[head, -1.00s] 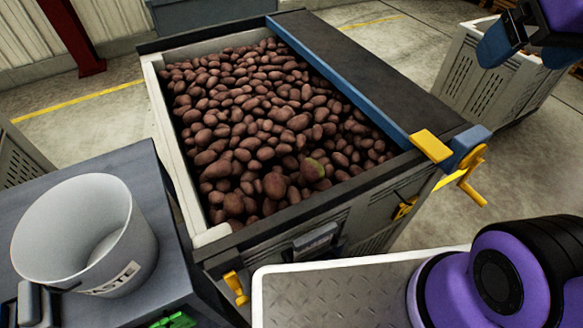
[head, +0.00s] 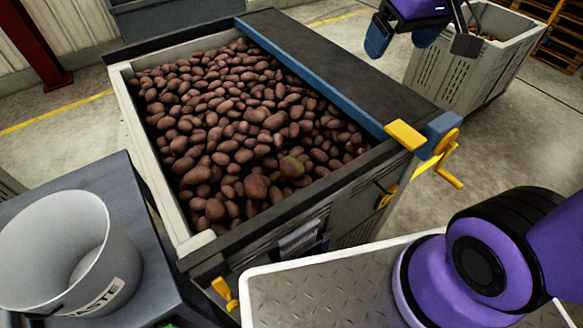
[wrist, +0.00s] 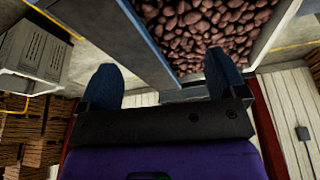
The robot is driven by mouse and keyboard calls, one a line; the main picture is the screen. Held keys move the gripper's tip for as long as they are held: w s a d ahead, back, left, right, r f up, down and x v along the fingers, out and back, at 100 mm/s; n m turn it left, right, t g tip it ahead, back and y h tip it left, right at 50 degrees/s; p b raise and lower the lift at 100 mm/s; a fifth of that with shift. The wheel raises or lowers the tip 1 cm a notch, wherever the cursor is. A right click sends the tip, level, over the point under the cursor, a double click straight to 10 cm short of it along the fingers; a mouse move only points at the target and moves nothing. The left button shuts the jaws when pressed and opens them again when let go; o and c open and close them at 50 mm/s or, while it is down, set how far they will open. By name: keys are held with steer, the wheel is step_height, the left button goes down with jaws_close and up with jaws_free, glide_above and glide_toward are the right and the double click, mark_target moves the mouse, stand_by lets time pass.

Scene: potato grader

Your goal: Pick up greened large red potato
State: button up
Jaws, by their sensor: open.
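The greened large red potato (head: 292,167) lies on top of the heap near the front of the big potato bin (head: 150,190), with a green patch on its upper side. My gripper (head: 422,40) is open and empty, high at the upper right of the head view, well apart from this potato. In the wrist view my gripper's two blue fingers (wrist: 162,72) are spread apart, with the bin's potatoes (wrist: 205,35) beyond them. I cannot tell the greened potato apart there.
A dark belt with a blue edge (head: 340,85) runs along the bin's right side, ending at a yellow crank (head: 447,150). A grey waste bucket (head: 110,255) stands on a table at the left. Another grey crate (head: 440,75) stands at the upper right.

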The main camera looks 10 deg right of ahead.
steer(key=w+a+f+n+g, duration=0.1)
steer(key=w+a+f, duration=0.3)
steer(key=f, duration=0.3)
steer(key=w+a+f+n+g, duration=0.1)
steer(key=w+a+f+n, duration=0.1)
steer(key=w+a+f, duration=0.3)
steer(key=n+g, duration=0.2)
glide_above(291, 162)
steer(key=shift+h, duration=0.3)
steer(key=f, duration=1.1)
steer(key=d+f, duration=0.1)
steer(key=f, duration=0.4)
steer(key=shift+f, duration=0.4)
steer(key=shift+s+a+f, duration=0.1)
steer(key=shift+a+f, duration=0.05)
steer(key=shift+f, duration=1.7)
steer(key=shift+w+a+f, duration=0.1)
steer(key=shift+a+f, duration=0.05)
steer(key=shift+f, duration=1.75)
steer(key=shift+s+a+f, duration=0.1)
steer(key=shift+a+f, duration=0.05)
steer(key=shift+f, duration=1.7)
steer(key=c, duration=1.1)
steer(key=shift+r, duration=0.1)
